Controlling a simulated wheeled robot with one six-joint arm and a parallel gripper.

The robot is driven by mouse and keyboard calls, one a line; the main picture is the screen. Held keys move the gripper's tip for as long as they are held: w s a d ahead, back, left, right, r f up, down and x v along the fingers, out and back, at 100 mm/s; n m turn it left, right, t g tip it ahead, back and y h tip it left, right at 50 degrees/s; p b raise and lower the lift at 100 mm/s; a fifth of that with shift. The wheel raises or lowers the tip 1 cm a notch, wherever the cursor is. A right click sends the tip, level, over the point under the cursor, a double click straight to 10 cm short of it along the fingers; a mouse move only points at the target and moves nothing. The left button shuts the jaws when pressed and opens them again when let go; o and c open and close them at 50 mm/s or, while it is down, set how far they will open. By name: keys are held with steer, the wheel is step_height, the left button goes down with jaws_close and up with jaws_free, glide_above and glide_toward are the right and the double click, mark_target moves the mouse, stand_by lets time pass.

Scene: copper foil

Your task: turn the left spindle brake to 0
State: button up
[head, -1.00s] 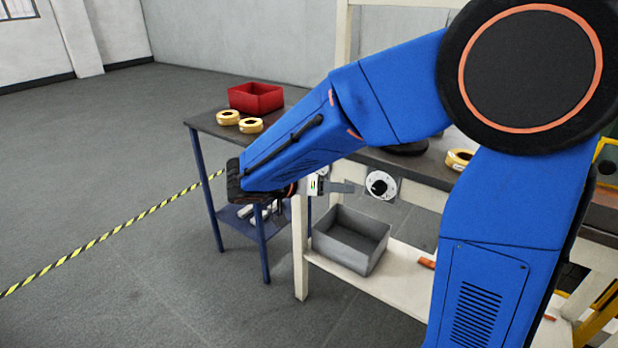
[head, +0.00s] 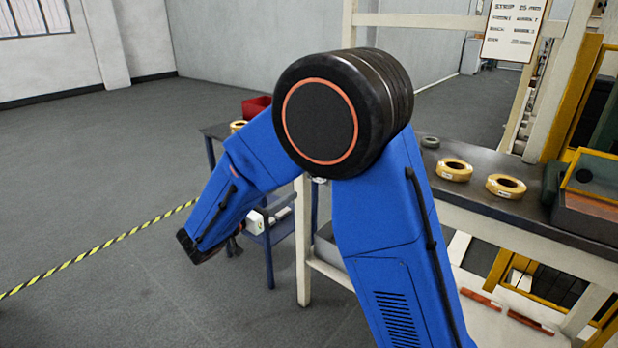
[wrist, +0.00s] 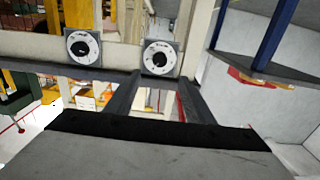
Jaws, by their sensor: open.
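Two round white dials with dark centre knobs show on square grey plates in the wrist view, which looks upside down. The one nearer the blue table legs, seemingly the left spindle brake (wrist: 158,58), is at the picture's right. The other dial (wrist: 83,47) is to its left. My gripper (wrist: 159,79) is open and empty, its two dark fingers pointing toward the nearer dial without visibly holding it. The knob settings are too small to read.
A dark workbench (head: 478,207) carries yellow-tan rolls (head: 454,169) at right. A blue-legged table (head: 268,255) with a red bin (head: 256,105) stands beyond at left. A striped tape (head: 100,247) crosses the open floor.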

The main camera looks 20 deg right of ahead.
steer(key=x, duration=1.3)
steer(key=shift+w+d, duration=0.2)
steer(key=shift+d, duration=0.1)
steer(key=c, duration=1.1)
steer(key=shift+o, duration=0.2)
